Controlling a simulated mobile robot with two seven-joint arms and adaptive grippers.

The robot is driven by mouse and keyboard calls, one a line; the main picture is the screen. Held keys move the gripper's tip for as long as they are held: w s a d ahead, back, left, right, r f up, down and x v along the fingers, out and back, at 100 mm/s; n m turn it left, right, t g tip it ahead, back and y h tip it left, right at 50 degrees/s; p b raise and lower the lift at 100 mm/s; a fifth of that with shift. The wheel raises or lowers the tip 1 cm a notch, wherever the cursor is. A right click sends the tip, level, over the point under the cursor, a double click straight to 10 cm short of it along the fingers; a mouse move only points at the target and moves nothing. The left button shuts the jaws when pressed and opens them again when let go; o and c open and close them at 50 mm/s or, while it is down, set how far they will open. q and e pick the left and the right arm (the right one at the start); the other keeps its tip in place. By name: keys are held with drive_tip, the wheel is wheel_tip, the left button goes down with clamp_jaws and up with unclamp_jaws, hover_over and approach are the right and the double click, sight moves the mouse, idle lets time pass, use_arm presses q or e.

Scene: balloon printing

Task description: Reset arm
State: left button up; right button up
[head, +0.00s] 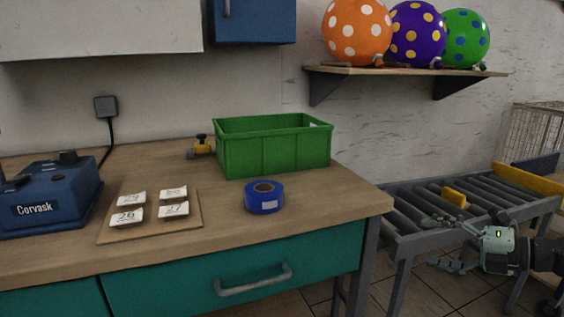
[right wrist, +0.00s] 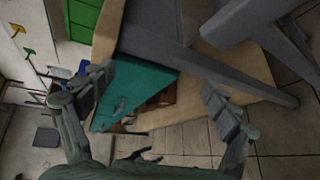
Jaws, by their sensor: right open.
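My right gripper (head: 452,243) is at the right of the head view, in front of the roller conveyor. Its fingers point left and are spread apart with nothing between them. In the right wrist view the two fingers of my right gripper (right wrist: 165,100) stand wide apart. The teal drawer front (right wrist: 135,92) and table legs show beyond them, and the gripper touches nothing that I can see. My left gripper is not in the head view.
The wooden table (head: 330,205) holds a green crate (head: 275,150), blue tape (head: 264,198), a board (head: 190,224) with numbered cards and a blue Corvask machine (head: 48,196). A roller conveyor (head: 405,207) stands right of it. Balloons (head: 357,32) sit on a wall shelf (head: 400,71).

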drive_tip(key=w+d+r+m+t+h, duration=0.4)
drive_tip(key=w+d+r+m+t, duration=0.2)
drive_tip(key=w+d+r+t, duration=0.15)
drive_tip(key=d+r+m+t+h, duration=0.1)
drive_tip(key=d+m+h, duration=1.2)
drive_tip(key=d, duration=0.4)
drive_tip(key=s+d+f+m+g+h, duration=0.5)
drive_tip(key=s+d+f+m+g, duration=0.6)
drive_tip(key=s+f+g, duration=0.35)
drive_tip(key=s+a+f+n+y, duration=0.1)
drive_tip(key=s+a+f+y, duration=0.15)
drive_tip(key=a+f, duration=0.7)
drive_tip(key=s+a+f+n+y, duration=0.1)
drive_tip(key=s+a+f+y, duration=0.15)
drive_tip(key=a+f, duration=0.7)
drive_tip(key=s+a+f+y, duration=0.2)
drive_tip(key=s+a+f, duration=0.2)
drive_tip(key=s+a, duration=0.4)
drive_tip(key=s+a+f+y, duration=0.2)
drive_tip(key=s+a+f, duration=0.2)
drive_tip(key=s+a, duration=0.5)
drive_tip(key=a, duration=0.7)
drive_tip(key=shift+s+a+f+m+g, duration=0.2)
drive_tip(key=shift+f+m+g, duration=0.1)
drive_tip(key=shift+f, duration=0.1)
